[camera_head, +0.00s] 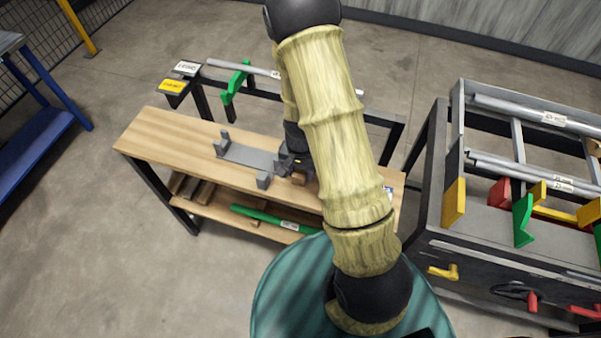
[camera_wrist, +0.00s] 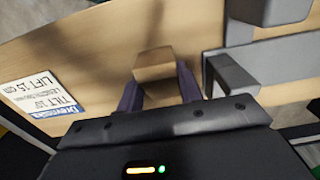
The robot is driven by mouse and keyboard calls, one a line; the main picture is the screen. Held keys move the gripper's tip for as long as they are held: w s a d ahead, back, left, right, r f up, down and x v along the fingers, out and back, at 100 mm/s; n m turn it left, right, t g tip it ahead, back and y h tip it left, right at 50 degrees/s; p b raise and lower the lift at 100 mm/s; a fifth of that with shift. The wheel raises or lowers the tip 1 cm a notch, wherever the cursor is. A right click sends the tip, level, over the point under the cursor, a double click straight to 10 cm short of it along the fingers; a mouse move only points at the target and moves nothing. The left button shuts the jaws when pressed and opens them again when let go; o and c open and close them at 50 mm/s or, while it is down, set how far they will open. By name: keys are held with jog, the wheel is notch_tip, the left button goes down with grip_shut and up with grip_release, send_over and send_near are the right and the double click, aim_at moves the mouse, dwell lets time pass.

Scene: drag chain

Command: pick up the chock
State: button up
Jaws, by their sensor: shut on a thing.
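The chock is a small brown wooden block, seen in the wrist view (camera_wrist: 154,68) between the two dark fingers of my gripper (camera_wrist: 158,88). The fingers are shut on its sides. In the head view my gripper (camera_head: 292,165) is low over the wooden workbench (camera_head: 160,138), at the right end of a grey fixture (camera_head: 250,156). The chock shows there only as a small brown patch (camera_head: 298,178), partly hidden by my gripper and arm. I cannot tell whether the chock touches the bench top.
The grey fixture has upright blocks close beside my gripper. A white and blue label (camera_wrist: 45,95) lies left of the chock in the wrist view. A green bar (camera_head: 265,217) lies on the lower shelf. A rack with pipes (camera_head: 535,115) stands right. The bench's left end is clear.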

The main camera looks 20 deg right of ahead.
aim_at(301, 171)
jog(key=shift+r, duration=0.15)
notch_tip(301, 171, up, 10)
jog(key=shift+f+p, duration=0.1)
jog(key=shift+p, duration=0.35)
dwell(0.5)
